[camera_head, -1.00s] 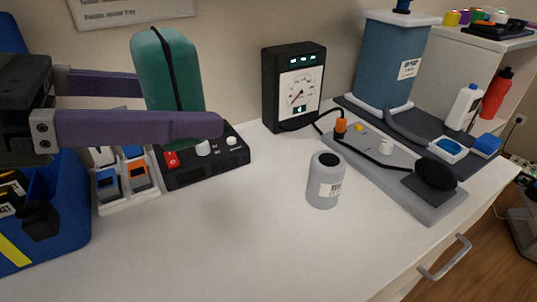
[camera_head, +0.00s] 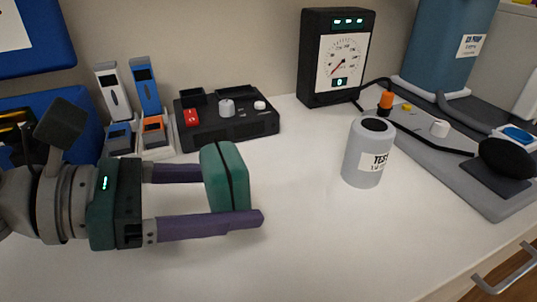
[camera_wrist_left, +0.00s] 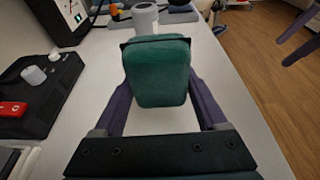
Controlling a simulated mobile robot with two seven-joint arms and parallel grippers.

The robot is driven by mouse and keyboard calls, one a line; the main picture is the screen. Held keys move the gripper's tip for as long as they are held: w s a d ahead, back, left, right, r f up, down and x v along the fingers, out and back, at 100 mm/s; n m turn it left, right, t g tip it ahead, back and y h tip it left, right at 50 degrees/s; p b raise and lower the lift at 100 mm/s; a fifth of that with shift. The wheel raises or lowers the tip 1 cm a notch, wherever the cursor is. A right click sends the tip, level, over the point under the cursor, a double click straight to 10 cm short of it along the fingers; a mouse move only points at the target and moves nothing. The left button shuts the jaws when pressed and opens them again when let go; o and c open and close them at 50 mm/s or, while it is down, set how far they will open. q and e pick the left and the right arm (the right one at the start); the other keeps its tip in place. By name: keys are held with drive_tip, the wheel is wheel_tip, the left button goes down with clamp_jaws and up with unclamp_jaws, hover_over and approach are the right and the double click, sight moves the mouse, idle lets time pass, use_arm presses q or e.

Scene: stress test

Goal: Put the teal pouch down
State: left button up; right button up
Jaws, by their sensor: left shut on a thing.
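The teal pouch (camera_head: 226,176) has a dark strap around it and stands upright between the purple fingers of my left gripper (camera_head: 233,198). The gripper is shut on it, one finger on each side. In the left wrist view the pouch (camera_wrist_left: 158,72) fills the space between the fingers. It is low over the white worktop (camera_head: 310,240); I cannot tell whether its base touches. My right gripper (camera_wrist_left: 290,46) shows at the upper right edge of the left wrist view, its two purple fingers apart with nothing seen between them.
A grey labelled canister (camera_head: 367,155) stands to the right of the pouch. A black control box (camera_head: 225,122) with a red switch is behind it, beside a rack of handheld devices (camera_head: 137,110). A black gauge (camera_head: 337,60) stands at the back. The worktop's front middle is clear.

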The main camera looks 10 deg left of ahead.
use_arm(q)
drive_tip(key=shift+f+b, duration=0.7)
drive_tip(key=shift+f, duration=1.2)
drive_tip(key=shift+f, duration=0.2)
drive_tip(key=o, duration=1.3)
drive_tip(key=shift+o, duration=0.2)
drive_tip(key=shift+r, duration=0.15)
